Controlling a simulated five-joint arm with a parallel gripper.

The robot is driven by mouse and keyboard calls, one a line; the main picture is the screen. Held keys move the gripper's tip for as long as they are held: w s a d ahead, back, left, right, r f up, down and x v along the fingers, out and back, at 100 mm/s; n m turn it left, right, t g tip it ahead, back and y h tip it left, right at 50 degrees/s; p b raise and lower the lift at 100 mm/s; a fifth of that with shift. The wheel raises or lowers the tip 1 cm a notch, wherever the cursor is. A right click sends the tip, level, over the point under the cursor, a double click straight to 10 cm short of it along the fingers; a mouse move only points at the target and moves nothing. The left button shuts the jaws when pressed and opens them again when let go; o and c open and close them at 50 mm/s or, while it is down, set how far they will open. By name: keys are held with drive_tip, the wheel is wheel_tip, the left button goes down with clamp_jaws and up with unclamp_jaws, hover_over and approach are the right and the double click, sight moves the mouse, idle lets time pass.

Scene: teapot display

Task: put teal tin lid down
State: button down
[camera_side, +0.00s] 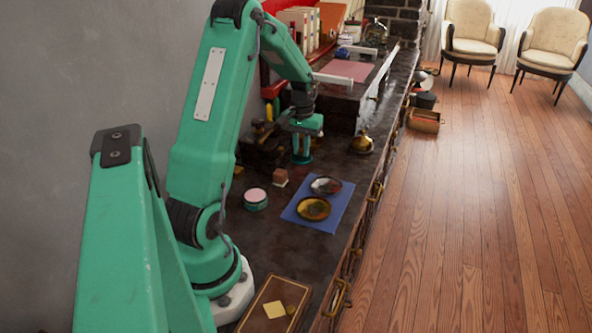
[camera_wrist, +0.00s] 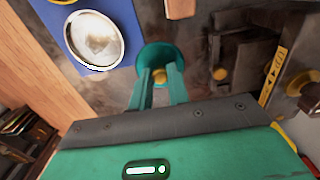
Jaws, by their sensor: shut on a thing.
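The teal tin lid (camera_side: 302,160) is a round teal disc under my gripper (camera_side: 302,146) in the side view. In the wrist view the lid (camera_wrist: 153,52) lies flat between and beyond the fingertips, with a yellow knob at its centre. My gripper (camera_wrist: 159,78) is shut on the lid by its knob. I cannot tell whether the lid touches the dark counter (camera_side: 330,240) or hangs just above it.
A small brown cube (camera_side: 281,175) stands between the lid and the tin. A blue mat (camera_side: 340,205) with two round dishes lies to the right. A brass object (camera_side: 362,144) stands right of my gripper, and dark clutter (camera_side: 262,145) stands to its left. A brown box (camera_side: 262,312) is in front.

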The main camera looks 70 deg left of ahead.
drive_tip(key=a+f, duration=0.1)
drive_tip(key=s+a+f, duration=0.1)
drive_tip(key=a, duration=0.1)
drive_tip(key=shift+a, duration=0.15)
drive_tip(key=shift+f, duration=2.05)
drive_tip(key=shift+f, duration=0.15)
drive_tip(key=c, duration=1.3)
unclamp_jaws()
drive_tip(key=shift+c, duration=0.2)
wheel_tip(320, 180, up, 12)
drive_tip(key=shift+r, duration=0.2)
